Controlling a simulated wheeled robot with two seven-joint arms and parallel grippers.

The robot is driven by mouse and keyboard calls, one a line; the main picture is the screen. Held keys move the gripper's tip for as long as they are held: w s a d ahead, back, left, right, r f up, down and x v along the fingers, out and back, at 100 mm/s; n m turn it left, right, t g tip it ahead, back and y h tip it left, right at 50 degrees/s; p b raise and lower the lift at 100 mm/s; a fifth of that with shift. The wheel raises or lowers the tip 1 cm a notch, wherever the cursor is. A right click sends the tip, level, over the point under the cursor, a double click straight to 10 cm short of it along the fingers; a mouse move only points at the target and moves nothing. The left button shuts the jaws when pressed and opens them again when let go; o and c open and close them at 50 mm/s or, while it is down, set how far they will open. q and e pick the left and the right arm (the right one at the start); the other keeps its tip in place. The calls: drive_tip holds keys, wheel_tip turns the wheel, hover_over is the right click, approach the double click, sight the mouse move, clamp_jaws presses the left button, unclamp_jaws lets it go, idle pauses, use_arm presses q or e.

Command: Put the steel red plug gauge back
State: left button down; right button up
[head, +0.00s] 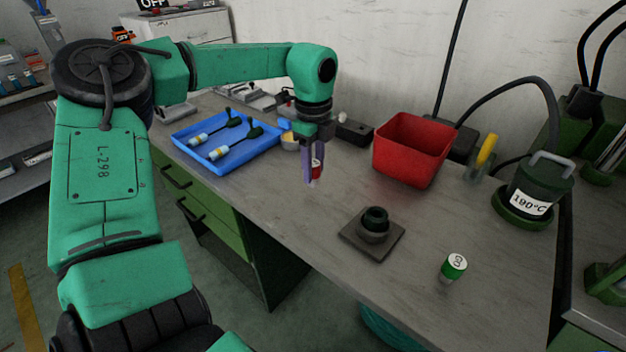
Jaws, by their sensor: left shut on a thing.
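My left gripper (313,178) points down over the bench behind the square block and is shut on the steel red plug gauge (316,165). Only a red and pale part of the gauge shows between the purple fingers; the rest is hidden. I cannot tell whether its lower end touches the bench. A green-capped plug gauge (453,267) with a white lettered top stands upright near the bench's front edge at the right. My right gripper is not in view.
A dark ring-shaped part (375,221) sits on a square grey plate (356,243). A red bin (413,150) and a 190°C pot (538,185) stand behind. The bench (305,235) front-left is clear.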

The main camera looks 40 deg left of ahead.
use_arm(q)
wheel_tip(320, 180, down, 4)
drive_tip(key=shift+r, duration=0.1)
drive_tip(key=shift+c, duration=2.3)
unclamp_jaws()
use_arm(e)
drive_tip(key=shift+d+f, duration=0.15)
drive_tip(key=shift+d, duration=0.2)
use_arm(q)
drive_tip(key=shift+r, duration=0.2)
wheel_tip(320, 180, up, 12)
drive_tip(key=shift+f, duration=0.15)
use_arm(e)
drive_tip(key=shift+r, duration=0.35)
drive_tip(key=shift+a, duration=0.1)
